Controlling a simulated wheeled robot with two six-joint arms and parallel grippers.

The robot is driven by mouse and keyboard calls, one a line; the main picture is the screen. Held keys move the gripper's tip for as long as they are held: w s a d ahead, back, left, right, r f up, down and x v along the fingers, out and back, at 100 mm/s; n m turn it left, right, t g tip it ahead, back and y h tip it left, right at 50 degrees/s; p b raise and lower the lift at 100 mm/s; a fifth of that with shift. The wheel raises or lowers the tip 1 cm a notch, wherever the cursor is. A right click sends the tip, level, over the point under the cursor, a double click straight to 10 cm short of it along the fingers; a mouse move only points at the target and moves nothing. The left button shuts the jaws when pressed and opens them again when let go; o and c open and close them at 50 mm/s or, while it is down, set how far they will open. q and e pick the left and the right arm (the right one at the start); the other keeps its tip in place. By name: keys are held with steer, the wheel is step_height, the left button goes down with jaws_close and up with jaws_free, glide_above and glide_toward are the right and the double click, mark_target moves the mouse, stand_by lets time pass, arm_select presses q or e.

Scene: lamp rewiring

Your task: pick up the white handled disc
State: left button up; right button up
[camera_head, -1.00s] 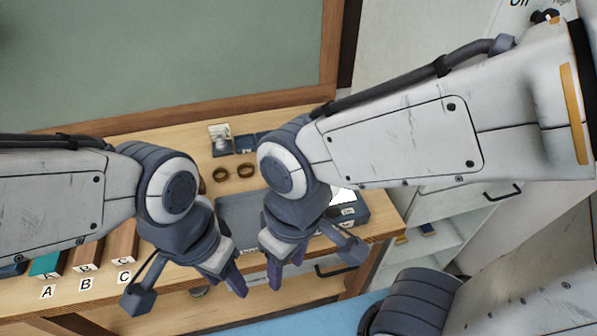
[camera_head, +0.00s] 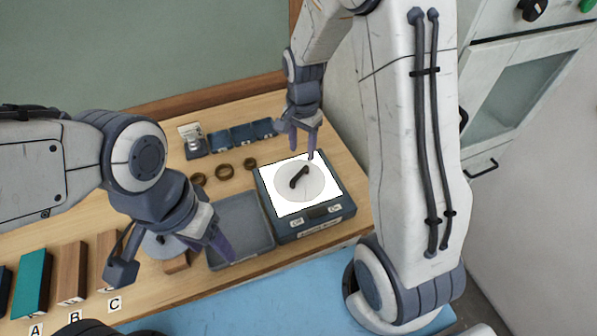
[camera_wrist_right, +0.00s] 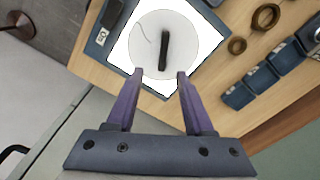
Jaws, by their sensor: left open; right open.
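The white handled disc (camera_head: 306,184) lies on the bright white panel of a dark box. Its black bar handle (camera_head: 299,177) stands on top. In the right wrist view the disc (camera_wrist_right: 185,40) and its handle (camera_wrist_right: 163,52) show just beyond the fingertips. My right gripper (camera_head: 302,150) is open and empty at the far edge of the panel; in the right wrist view its fingers (camera_wrist_right: 158,78) are apart, with the handle in line with the gap. My left gripper (camera_head: 215,240) is open over the front of the grey tray; part of its fingers is hard to see.
The lit box (camera_head: 330,212) has buttons on its front. The grey tray (camera_head: 240,225) is beside it. Several brown rings (camera_head: 224,172) and small blue bins (camera_head: 243,134) lie behind. Lettered blocks (camera_head: 72,272) stand at the left. A second handled disc (camera_head: 160,245) is partly hidden by my left gripper.

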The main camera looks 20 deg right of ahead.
steer(key=p, duration=0.1)
glide_above(299, 173)
steer(key=f, duration=0.5)
steer(key=shift+s+d+f, duration=0.1)
steer(key=shift+s+d, duration=0.25)
steer(key=f, duration=0.1)
steer(key=f+p, duration=0.1)
steer(key=f, duration=0.1)
steer(key=f+p, duration=0.1)
steer(key=shift+w+a+f, duration=0.2)
steer(key=shift+a, duration=0.15)
steer(key=shift+f, duration=0.4)
jaws_close()
